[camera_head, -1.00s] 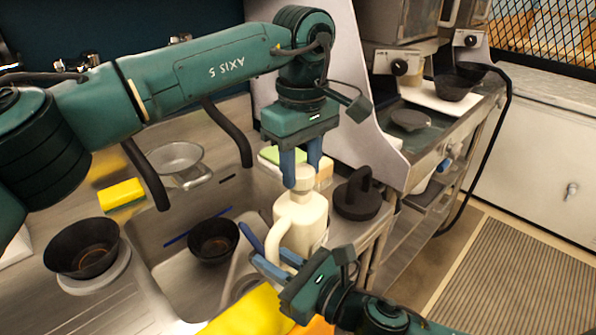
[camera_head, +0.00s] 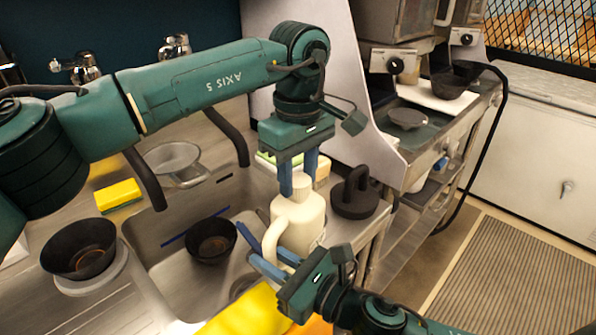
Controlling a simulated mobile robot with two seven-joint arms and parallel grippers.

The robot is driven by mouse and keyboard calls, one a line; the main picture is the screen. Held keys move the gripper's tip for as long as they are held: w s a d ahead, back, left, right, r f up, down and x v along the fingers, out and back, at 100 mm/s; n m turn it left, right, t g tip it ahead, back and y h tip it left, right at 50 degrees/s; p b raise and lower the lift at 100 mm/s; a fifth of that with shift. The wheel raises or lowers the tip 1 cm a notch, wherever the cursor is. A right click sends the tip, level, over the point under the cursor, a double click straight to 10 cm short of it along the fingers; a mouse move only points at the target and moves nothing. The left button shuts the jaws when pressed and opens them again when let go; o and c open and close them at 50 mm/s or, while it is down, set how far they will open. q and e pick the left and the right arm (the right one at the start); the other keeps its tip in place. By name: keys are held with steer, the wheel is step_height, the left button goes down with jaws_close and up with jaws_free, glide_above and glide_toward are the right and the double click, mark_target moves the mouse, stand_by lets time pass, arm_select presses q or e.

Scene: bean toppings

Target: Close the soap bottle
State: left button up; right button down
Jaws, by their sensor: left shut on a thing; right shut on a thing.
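The soap bottle (camera_head: 300,219) is a cream jug with a side handle, standing upright at the right edge of the sink. Its cream cap (camera_head: 300,184) is at the neck; I cannot tell whether it is fully seated. My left gripper (camera_head: 299,187) comes from above, pointing down, and is shut on the cap. My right gripper (camera_head: 268,255) comes from the lower right and is shut on the bottle's handle (camera_head: 270,240). The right fingers partly hide the handle and lower body.
A black tamper-like object (camera_head: 355,195) stands just right of the bottle. Black bowls lie in the sink (camera_head: 211,242) and on the left counter (camera_head: 79,250). A yellow sponge (camera_head: 118,195) sits on the sink's far side. Yellow cloth (camera_head: 245,312) lies in front.

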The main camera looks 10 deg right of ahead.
arm_select(q)
steer(key=shift+f, duration=0.45)
steer(key=m, duration=0.3)
steer(key=shift+m, duration=0.3)
steer(key=m, duration=1.3)
steer(key=shift+w+m, duration=0.1)
steer(key=shift+m, duration=0.2)
steer(key=o, duration=0.9)
